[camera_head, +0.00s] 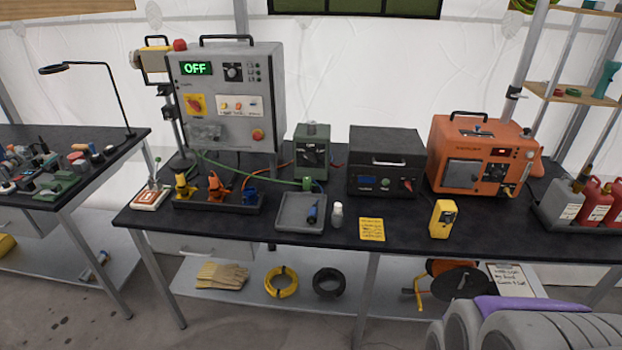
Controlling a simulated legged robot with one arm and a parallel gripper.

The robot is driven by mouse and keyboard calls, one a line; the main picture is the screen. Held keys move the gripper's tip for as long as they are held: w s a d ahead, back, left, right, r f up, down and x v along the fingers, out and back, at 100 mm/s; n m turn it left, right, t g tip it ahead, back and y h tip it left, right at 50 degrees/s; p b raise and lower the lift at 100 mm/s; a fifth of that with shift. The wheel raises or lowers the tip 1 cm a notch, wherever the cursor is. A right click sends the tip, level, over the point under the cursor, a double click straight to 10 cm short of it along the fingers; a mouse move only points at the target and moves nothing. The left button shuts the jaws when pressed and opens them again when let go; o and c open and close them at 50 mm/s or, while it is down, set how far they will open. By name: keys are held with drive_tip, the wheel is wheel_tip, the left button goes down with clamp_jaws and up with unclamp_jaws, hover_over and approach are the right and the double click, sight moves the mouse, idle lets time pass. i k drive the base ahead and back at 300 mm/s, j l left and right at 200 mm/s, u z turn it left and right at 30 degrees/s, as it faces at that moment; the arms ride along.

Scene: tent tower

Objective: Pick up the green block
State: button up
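I cannot make out a plain green block for certain. A green box-shaped device (313,150) with a dark dial panel stands upright at the back of the middle table, between the grey control box and a black case. Small green pieces (56,187) lie among the clutter on the left table; their shapes are too small to tell. My gripper is not in view, so its opening and its place relative to these things do not show.
The middle table (300,238) holds a grey control box (228,95) reading OFF, a black case (384,163), an orange machine (470,152), a grey tray (290,221), a white bottle (337,214) and a yellow meter (442,219). Cables run near the green device. A gap separates both tables.

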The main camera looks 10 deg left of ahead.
sight(307, 185)
drive_tip(key=i+u, duration=0.15)
drive_tip(key=u, duration=0.45)
drive_tip(key=i+l+u, duration=0.1)
drive_tip(key=i+l, duration=0.15)
drive_tip(key=i+l+u, duration=0.15)
drive_tip(key=l, duration=0.2)
drive_tip(key=i+l+u, duration=0.1)
drive_tip(key=i+l, duration=0.15)
drive_tip(key=i+l+u, duration=0.15)
drive_tip(key=l, duration=0.25)
drive_tip(key=i+l+u, duration=0.1)
drive_tip(key=i+l, duration=0.15)
drive_tip(key=l, duration=0.15)
